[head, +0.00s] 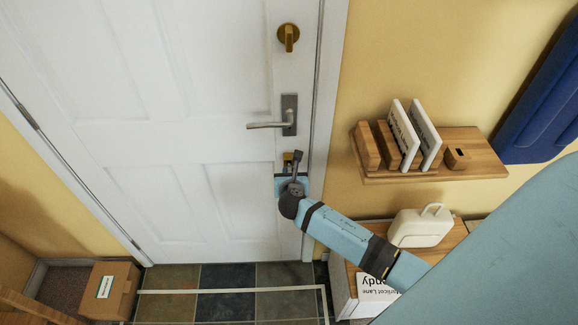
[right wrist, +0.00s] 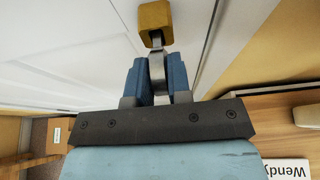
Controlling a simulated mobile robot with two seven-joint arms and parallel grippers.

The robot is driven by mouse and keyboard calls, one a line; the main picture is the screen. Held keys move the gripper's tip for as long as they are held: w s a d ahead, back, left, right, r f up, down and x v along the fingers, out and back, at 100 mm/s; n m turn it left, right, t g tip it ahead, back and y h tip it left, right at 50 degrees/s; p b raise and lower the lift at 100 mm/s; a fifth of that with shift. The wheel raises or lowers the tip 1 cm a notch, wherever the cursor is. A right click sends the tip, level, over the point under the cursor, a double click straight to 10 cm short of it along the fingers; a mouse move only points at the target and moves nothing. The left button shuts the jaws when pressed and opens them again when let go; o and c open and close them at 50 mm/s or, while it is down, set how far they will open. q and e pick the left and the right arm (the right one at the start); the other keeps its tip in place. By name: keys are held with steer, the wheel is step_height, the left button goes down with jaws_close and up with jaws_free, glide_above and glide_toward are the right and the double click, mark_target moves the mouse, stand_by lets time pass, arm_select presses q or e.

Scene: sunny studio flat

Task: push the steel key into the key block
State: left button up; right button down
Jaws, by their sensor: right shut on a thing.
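The brass-coloured key block (head: 287,157) is on the white door below the lever handle. It also shows at the top of the right wrist view (right wrist: 155,20). My right gripper (head: 294,182) is at the door just below the block. In the right wrist view its blue fingers (right wrist: 157,78) are shut on the steel key (right wrist: 157,68). The key points at the block, and its far end meets the block's near face. I cannot tell how deep it sits in the block. My left gripper is not in view.
A lever handle (head: 288,116) and brass lock knob (head: 288,38) are above the block on the door. A wooden shelf (head: 475,170) with white plaques is at right. A white case (head: 420,228) stands below it. A cardboard box (head: 122,288) is at lower left.

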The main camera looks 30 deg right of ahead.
steer(key=shift+s+a+p, duration=0.45)
steer(key=shift+s+a, duration=0.15)
steer(key=shift+s, duration=0.35)
steer(key=shift+s+a+p, duration=0.4)
steer(key=shift+s+a, duration=0.15)
steer(key=shift+s, duration=0.35)
